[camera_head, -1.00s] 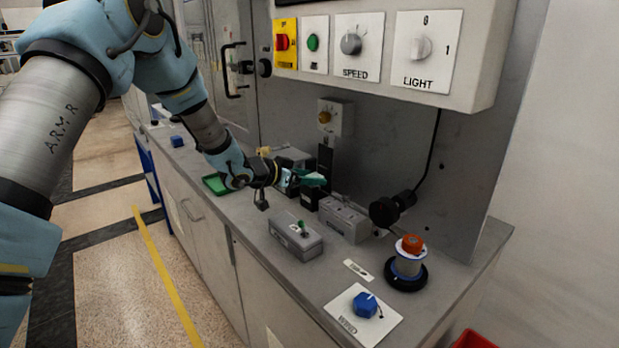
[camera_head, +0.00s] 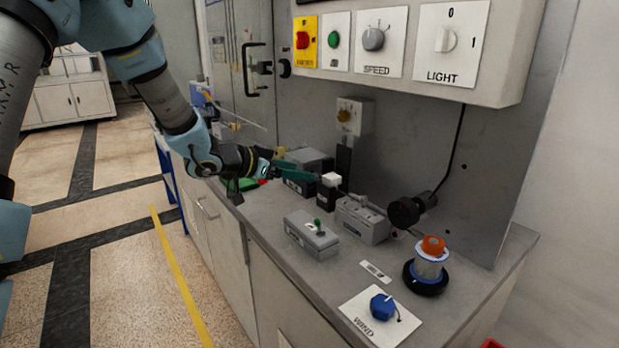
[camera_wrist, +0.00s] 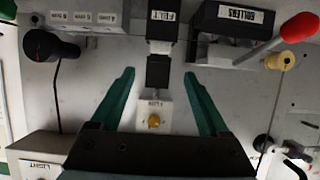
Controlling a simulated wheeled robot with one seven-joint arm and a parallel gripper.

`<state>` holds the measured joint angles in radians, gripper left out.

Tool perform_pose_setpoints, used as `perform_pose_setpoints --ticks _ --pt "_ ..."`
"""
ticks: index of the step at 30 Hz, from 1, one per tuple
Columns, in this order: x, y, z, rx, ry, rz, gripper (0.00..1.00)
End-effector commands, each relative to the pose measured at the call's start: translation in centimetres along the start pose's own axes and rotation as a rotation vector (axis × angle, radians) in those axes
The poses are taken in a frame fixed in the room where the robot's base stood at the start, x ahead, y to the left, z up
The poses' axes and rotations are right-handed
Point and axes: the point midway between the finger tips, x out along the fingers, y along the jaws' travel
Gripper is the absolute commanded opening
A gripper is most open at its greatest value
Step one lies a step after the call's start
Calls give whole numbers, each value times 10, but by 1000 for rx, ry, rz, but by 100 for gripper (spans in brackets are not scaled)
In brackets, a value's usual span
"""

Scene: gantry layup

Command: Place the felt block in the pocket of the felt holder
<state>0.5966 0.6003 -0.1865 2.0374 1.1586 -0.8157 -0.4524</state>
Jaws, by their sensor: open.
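The felt holder (camera_head: 327,198) is a small black stand on the bench, and its FELT label shows in the wrist view (camera_wrist: 162,27). A white block (camera_head: 331,180), which looks like the felt block, sits upright at the holder's top. It also shows in the wrist view (camera_wrist: 159,47), against the holder; how deep it sits in the pocket I cannot tell. My gripper (camera_head: 312,174), with teal fingers, is open and empty just left of the block. In the wrist view the spread fingertips (camera_wrist: 159,73) stop short of the white block, apart from it.
A dark labelled box (camera_head: 305,163) stands close behind the gripper. A grey slotted block (camera_head: 362,220) is right of the holder, a grey box with green knob (camera_head: 311,236) in front. A wall box with yellow knob (camera_head: 352,116) is above. A spool (camera_head: 430,265) stands farther right.

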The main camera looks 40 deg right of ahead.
Motion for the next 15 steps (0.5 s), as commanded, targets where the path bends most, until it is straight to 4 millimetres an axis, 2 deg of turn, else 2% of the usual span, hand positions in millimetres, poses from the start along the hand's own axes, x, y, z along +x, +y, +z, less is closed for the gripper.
perform_pose_setpoints --ticks 4,11,13,15 --pt "-10 0 0 1 0 0 79" --pt "-12 0 0 0 -1 0 79" --pt "-16 -5 2 -4 -8 -18 79" --pt "-28 -20 7 -19 -34 -78 79"
